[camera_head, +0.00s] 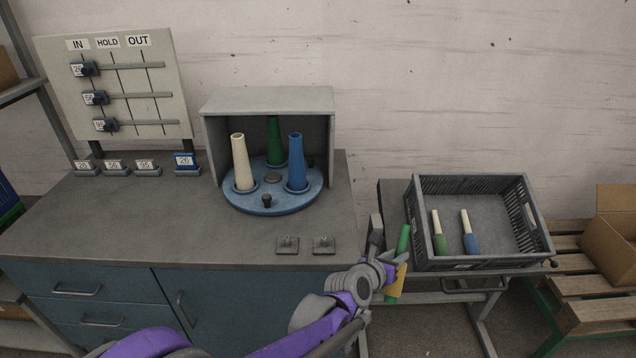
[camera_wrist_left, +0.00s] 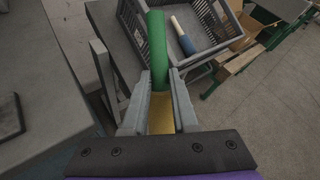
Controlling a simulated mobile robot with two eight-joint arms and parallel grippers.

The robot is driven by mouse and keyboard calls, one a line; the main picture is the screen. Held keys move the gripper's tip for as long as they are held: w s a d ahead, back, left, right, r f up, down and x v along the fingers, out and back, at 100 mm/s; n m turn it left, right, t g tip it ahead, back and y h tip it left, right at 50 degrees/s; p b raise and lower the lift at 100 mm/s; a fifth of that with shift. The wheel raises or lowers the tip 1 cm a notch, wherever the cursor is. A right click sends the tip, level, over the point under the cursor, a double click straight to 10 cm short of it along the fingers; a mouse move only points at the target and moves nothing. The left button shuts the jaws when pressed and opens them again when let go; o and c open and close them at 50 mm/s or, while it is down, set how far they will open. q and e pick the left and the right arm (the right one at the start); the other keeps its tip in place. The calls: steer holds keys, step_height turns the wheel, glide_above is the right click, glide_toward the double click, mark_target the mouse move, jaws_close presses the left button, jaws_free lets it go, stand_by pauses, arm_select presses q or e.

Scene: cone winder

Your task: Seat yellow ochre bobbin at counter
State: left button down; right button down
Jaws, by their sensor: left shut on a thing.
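My left gripper (camera_head: 391,270) is shut on a bobbin with a green upper part (camera_head: 403,241) and a yellow ochre lower part (camera_head: 397,287). It holds the bobbin nearly upright, slightly tilted, in front of the crate's left side and beyond the counter's right edge. In the left wrist view the fingers (camera_wrist_left: 160,88) close around it; the green part (camera_wrist_left: 157,45) reaches past the tips and ochre (camera_wrist_left: 161,115) shows between the fingers. The grey counter (camera_head: 130,220) carries two small square fittings (camera_head: 287,245) (camera_head: 324,245) near its front right. My right gripper is not in view.
A blue turntable (camera_head: 268,207) under a grey hood holds cream, green and blue cones. The grey crate (camera_head: 484,264) at right holds two bobbins, green-and-cream and blue-and-cream. A slider board (camera_head: 115,82) stands at the back left, with numbered tags before it. The counter's middle left is clear.

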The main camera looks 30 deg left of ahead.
arm_select(q)
steer(key=s+a+r+n+t+y, duration=0.2)
steer(key=a+r+y, duration=0.4)
steer(key=a, duration=0.3)
steer(key=s+a+r+n+t+y, duration=0.2)
steer(key=a+r+n+t+y, duration=0.1)
steer(key=a+r+y, duration=0.4)
steer(key=shift+s+a+r+y, duration=0.25)
steer(key=shift+a+y, duration=0.25)
steer(key=shift+a, duration=0.45)
steer(key=shift+s, duration=0.1)
steer(key=shift+f+b, duration=1.9)
steer(key=shift+f, duration=1)
steer(key=c, duration=0.6)
jaws_free()
